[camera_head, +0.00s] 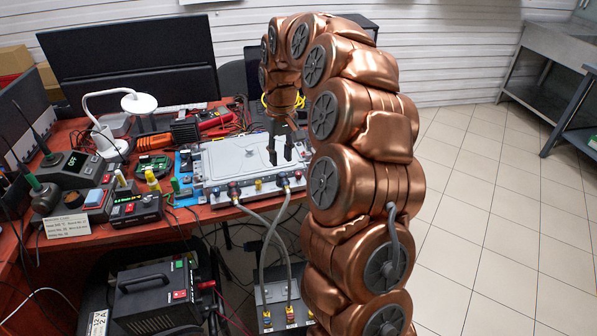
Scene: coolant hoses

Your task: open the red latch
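A white-grey box (222,162) lies on the red workbench, with a row of small knobs or latches along its front edge. Two grey hoses (245,211) run from the front edge down to a grey unit (285,303) below. My gripper (280,160) points down over the right part of the box. Its two dark fingers stand apart with nothing seen between them. It is behind the front-edge fittings.
The bench (200,212) is crowded on the left with soldering gear, a white lamp (139,102) and a red multimeter (214,118). A black power unit (153,297) stands below in front. Tiled floor at right is clear up to a metal sink table (557,48).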

